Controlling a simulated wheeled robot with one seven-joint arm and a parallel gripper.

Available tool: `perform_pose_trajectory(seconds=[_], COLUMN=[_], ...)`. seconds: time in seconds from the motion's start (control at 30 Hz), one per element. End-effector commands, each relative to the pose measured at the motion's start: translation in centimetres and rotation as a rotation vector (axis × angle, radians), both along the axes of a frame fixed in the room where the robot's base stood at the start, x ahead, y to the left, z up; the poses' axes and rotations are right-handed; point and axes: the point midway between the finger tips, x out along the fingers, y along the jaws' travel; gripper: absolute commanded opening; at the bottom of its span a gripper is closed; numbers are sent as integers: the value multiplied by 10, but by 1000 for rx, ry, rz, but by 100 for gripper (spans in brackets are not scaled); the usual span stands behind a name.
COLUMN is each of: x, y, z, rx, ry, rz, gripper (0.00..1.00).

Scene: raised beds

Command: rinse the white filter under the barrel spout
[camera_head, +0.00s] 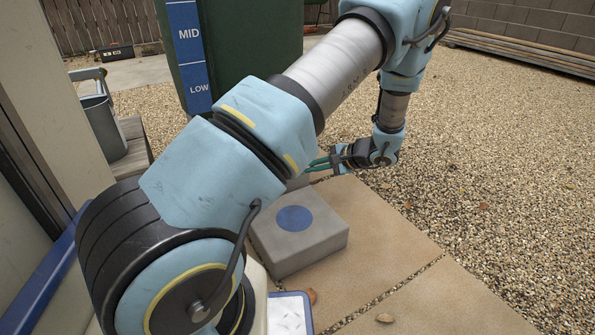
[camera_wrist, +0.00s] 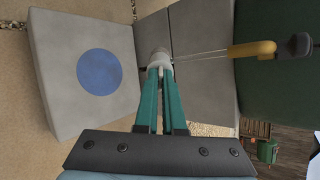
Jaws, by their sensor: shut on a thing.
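My gripper (camera_wrist: 160,84) is shut on the white filter (camera_wrist: 159,57), which shows as a small pale piece at the fingertips in the wrist view. The yellow barrel spout (camera_wrist: 250,49) with its dark end shows to the right of it. Thin pale lines like a water stream run from the spout's mouth to the filter; whether they hit it or pass behind it is unclear. In the head view my gripper (camera_head: 321,163) is beside the green barrel (camera_head: 248,45), and the filter and spout are hidden or too small to tell.
A grey block with a blue disc (camera_head: 300,243) stands on the paving below my gripper. A blue-rimmed white tray (camera_head: 290,313) is at the bottom. A grey metal can (camera_head: 102,125) stands at the left on a wooden bench. Open gravel (camera_head: 500,150) lies to the right.

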Motion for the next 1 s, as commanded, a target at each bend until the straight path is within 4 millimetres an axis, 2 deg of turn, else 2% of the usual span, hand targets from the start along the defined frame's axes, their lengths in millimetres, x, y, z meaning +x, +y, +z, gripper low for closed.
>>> perform_pose_trajectory(seconds=[0.47, 1.0], x=[-2, -55], y=[-1, -27], z=[1, 11], rx=[0, 1], ry=[1, 0], rz=[-1, -3], gripper=[0, 0])
